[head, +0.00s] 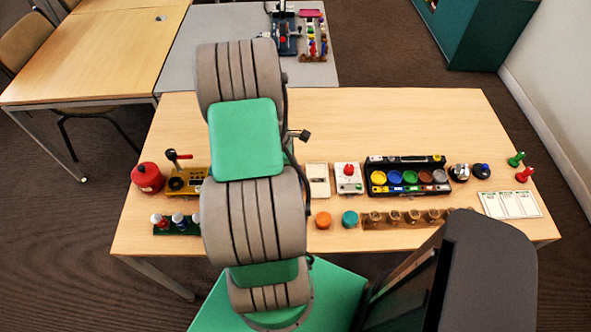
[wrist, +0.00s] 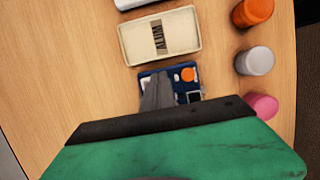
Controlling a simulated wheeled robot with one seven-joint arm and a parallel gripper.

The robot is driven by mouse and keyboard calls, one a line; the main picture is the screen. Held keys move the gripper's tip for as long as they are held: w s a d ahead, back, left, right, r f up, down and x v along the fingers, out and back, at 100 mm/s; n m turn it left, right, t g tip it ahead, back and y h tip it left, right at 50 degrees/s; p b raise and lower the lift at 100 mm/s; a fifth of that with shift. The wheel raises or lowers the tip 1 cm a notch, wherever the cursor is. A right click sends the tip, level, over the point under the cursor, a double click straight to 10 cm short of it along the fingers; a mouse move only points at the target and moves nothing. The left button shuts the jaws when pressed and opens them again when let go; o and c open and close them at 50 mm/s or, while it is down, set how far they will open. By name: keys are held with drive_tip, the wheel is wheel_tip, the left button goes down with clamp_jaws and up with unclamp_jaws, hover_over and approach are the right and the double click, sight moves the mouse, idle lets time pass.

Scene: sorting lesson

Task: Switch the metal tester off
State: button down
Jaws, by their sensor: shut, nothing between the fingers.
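A small blue device (wrist: 187,90) with a round orange button and dark and pale panels lies on the wooden table in the wrist view. It looks like the metal tester, though no label on it can be read. My gripper (wrist: 155,78) is shut and empty, and its grey fingers are over the left and middle part of this device, hiding part of its face. I cannot tell whether the fingertips touch it. In the head view my arm hides both the gripper and this device.
A cream box (wrist: 135,43) lies beside the device; it also shows in the head view (head: 318,188). Orange (wrist: 252,12), grey (wrist: 258,60) and pink (wrist: 262,105) cylinders stand to the right. A yellow device (head: 185,182) with a red-tipped lever stands left of my arm. The table's back is clear.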

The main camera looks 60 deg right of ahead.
wheel_tip(320, 180, up, 7)
drive_tip(key=p, duration=0.6)
idle(0.3)
